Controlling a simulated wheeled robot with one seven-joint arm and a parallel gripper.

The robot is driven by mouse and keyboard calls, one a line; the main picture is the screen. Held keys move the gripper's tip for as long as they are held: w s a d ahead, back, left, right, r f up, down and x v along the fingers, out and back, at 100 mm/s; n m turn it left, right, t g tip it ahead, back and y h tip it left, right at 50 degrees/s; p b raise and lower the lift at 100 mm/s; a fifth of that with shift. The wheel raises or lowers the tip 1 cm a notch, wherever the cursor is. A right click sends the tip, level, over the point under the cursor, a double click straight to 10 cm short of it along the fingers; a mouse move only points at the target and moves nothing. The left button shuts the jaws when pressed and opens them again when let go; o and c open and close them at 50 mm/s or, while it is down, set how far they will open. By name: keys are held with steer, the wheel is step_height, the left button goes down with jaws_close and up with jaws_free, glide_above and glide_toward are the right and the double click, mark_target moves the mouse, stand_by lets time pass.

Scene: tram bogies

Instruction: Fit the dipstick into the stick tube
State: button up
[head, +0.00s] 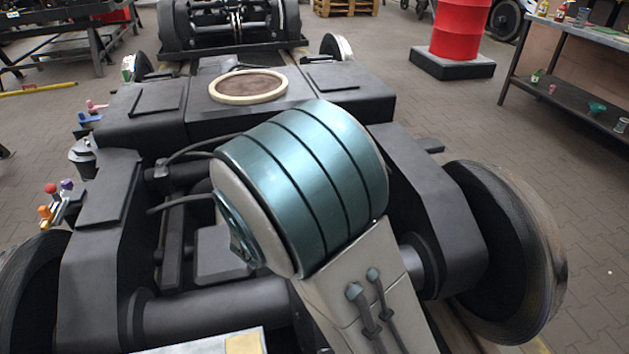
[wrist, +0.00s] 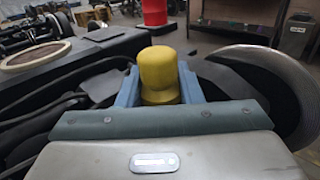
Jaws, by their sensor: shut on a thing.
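My gripper (wrist: 160,86) shows in the wrist view with its two blue fingers closed on the sides of a yellow knob, which I take for the head of the dipstick (wrist: 159,68). The knob has a rounded top and stands between the fingers. The rest of the dipstick is hidden below the knob and behind the gripper body. In the head view my own teal and grey arm covers the middle of the bogie, and neither the gripper nor the dipstick shows. I cannot make out the stick tube in either view.
The dark bogie frame (head: 140,112) carries a round cream-rimmed plate (head: 249,98). A wheel (head: 510,250) stands at right. Small coloured items (head: 50,212) sit along the left side. Behind are a red drum (head: 460,30), a workbench (head: 575,95) and another bogie (head: 232,22).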

steer(key=shift+f+b, duration=2.4)
steer(key=shift+f, duration=1.35)
step_height(320, 180, down, 10)
steer(key=b, duration=0.6)
stand_by(2.5)
steer(key=o, duration=1.2)
steer(key=shift+c, duration=0.2)
steer(key=shift+s, duration=0.1)
